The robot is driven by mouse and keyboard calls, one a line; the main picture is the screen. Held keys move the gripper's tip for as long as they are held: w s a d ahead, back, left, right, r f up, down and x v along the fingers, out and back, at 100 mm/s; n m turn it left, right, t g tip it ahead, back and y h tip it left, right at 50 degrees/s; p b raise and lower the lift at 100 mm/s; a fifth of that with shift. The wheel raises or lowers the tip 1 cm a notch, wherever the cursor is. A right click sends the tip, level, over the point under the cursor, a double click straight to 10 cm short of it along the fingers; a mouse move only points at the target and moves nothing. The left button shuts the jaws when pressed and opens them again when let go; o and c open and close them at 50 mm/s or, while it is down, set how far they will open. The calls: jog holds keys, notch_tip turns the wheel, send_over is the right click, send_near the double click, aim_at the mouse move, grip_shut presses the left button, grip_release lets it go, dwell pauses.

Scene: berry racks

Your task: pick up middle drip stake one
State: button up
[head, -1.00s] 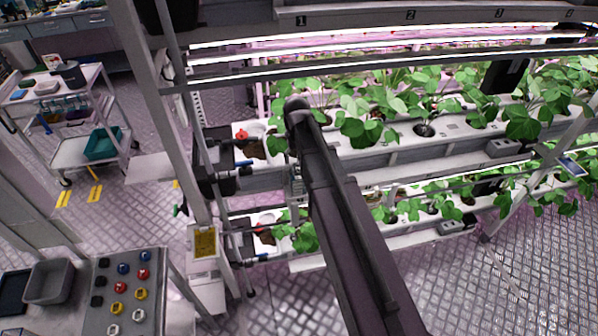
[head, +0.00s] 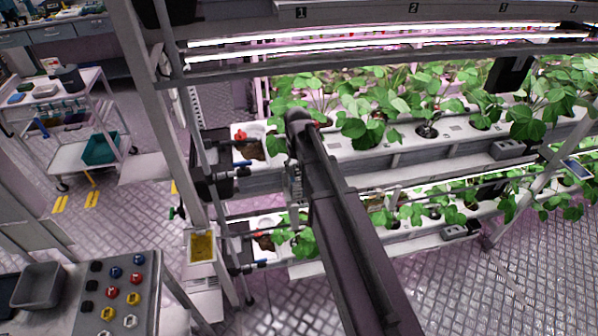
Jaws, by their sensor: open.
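The middle gutter (head: 400,151) holds several leafy berry plants (head: 362,128) in its holes. I cannot make out a drip stake by the first plant; leaves and my arm cover that spot. My dark arm reaches up from the lower right to the gutter's left end. My gripper (head: 295,187) hangs below the arm's far end, in front of the gutter's left part. It is small and largely hidden by the arm, with nothing visible held in it. It is open.
A white end box with a red fitting (head: 240,135) stands left of the plants. A lower gutter (head: 425,240) with plants runs beneath. A rack post (head: 158,120) rises at left. A button panel (head: 122,290) and grey bin (head: 40,286) are at lower left.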

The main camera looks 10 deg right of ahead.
jog(key=shift+c, duration=0.2)
jog(key=c, duration=0.9)
jog(key=shift+c, duration=0.2)
jog(key=shift+r, duration=0.15)
notch_tip(320, 180, up, 10)
jog(key=p, duration=1)
jog(key=shift+f, duration=0.3)
jog(key=shift+f+b, duration=0.3)
jog(key=shift+b, duration=0.15)
jog(key=shift+f, duration=0.2)
